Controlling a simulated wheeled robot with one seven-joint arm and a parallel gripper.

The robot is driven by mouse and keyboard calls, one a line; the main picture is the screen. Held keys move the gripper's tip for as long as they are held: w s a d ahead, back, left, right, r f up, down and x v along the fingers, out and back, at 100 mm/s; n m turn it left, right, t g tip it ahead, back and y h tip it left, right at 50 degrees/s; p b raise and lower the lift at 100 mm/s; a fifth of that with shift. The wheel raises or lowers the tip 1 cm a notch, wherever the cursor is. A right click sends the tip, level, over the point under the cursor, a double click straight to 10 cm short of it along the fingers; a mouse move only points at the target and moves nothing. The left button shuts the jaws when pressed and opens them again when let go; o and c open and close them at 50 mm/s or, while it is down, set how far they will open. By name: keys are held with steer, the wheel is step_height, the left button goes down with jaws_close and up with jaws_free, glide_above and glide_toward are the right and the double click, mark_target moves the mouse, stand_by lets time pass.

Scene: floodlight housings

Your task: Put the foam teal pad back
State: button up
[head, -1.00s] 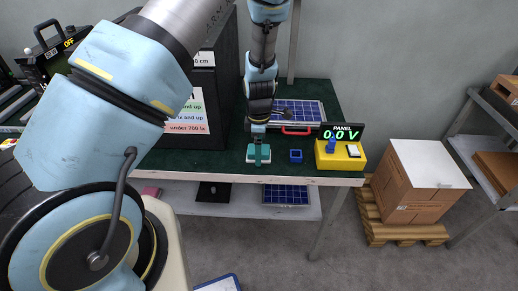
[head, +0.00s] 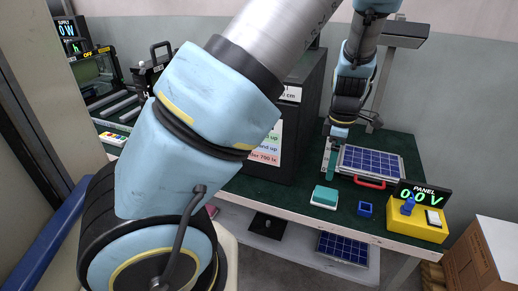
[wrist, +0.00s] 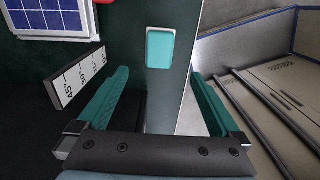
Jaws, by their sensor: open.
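The teal pad (head: 325,194) sits on a white base near the front edge of the dark green table top, in the head view. In the wrist view the teal pad (wrist: 160,49) shows as a rounded rectangle with a pale rim, ahead of and between my fingers. My gripper (head: 331,164) is above and behind the pad in the head view, apart from it. In the wrist view my gripper (wrist: 160,78) has its two teal fingers wide apart with nothing between them.
A small blue box (head: 365,209) and a yellow panel unit (head: 416,226) reading 0.0 V stand right of the pad. A solar panel (head: 371,161) with a red handle lies behind. A black cabinet (head: 305,130) stands left. A second solar panel (head: 342,247) is on the lower shelf.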

steer(key=s+a+r+m, duration=0.1)
steer(key=a+r+m, duration=0.2)
steer(key=a, duration=0.7)
steer(key=s+a+r+m+t, duration=0.1)
steer(key=a+r+m, duration=0.2)
steer(key=a+m, duration=0.3)
steer(key=s+a+r+m, duration=0.2)
steer(key=a+m, duration=0.3)
steer(key=a, duration=0.9)
steer(key=shift+r+t, duration=0.3)
steer(key=shift+r, duration=0.55)
